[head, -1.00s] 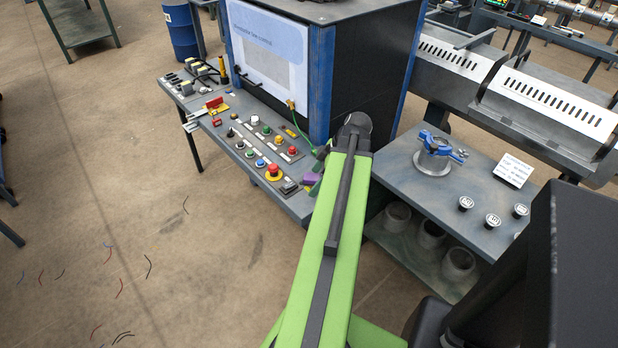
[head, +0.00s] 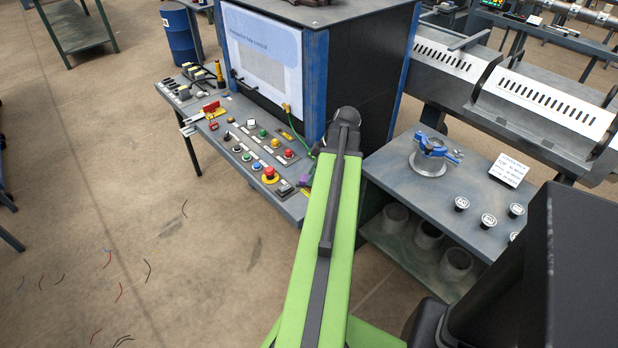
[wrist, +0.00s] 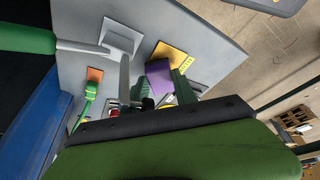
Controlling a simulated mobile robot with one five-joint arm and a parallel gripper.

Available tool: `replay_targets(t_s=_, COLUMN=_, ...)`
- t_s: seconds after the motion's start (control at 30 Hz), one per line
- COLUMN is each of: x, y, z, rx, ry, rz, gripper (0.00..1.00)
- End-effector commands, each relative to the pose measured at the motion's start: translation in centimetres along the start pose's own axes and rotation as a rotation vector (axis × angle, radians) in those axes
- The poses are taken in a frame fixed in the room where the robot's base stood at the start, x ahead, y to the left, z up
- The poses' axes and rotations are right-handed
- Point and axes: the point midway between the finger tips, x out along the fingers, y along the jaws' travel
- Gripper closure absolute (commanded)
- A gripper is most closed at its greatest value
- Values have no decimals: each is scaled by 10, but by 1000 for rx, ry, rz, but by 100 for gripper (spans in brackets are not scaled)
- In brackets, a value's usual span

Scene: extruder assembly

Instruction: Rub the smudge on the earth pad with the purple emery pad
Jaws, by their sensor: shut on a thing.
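The purple emery pad (wrist: 158,78) is held in my gripper (wrist: 161,88), which is shut on it. A dark green finger shows on the pad's right in the wrist view. In the head view the purple pad (head: 305,180) shows at the right end of the control bench, left of my arm, which hides most of the gripper. A light grey square plate (wrist: 120,34) and a small orange square (wrist: 95,74) with a green clip lie on the bench top. No smudge can be made out, nor whether the purple pad touches the surface.
A yellow plate (wrist: 171,56) with lettering lies just beyond the purple pad. Buttons, including a red one (head: 269,173), line the bench. A dark cabinet (head: 350,70) stands behind; a side table (head: 400,173) stands to the right.

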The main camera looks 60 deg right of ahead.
Motion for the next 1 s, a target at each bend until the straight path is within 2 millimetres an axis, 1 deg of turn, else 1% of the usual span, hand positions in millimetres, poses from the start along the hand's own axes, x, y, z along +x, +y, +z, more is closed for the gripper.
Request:
replay_targets(t_s=0.1, x=3, y=7, z=-11, rx=-4, ry=3, rz=-7, gripper=100)
replay_targets(t_s=0.2, x=6, y=10, z=-17, rx=-7, ry=5, rz=-7, gripper=100)
replay_targets(t_s=0.47, x=5, y=11, z=-20, rx=-12, ry=6, rz=-6, gripper=100)
replay_targets(t_s=0.57, x=-2, y=11, z=-23, rx=-13, ry=6, rz=-5, gripper=100)
replay_targets(t_s=0.7, x=-19, y=11, z=-31, rx=-13, ry=7, rz=-5, gripper=100)
replay_targets(t_s=1.0, x=-50, y=11, z=-44, rx=-15, ry=7, rz=-5, gripper=100)
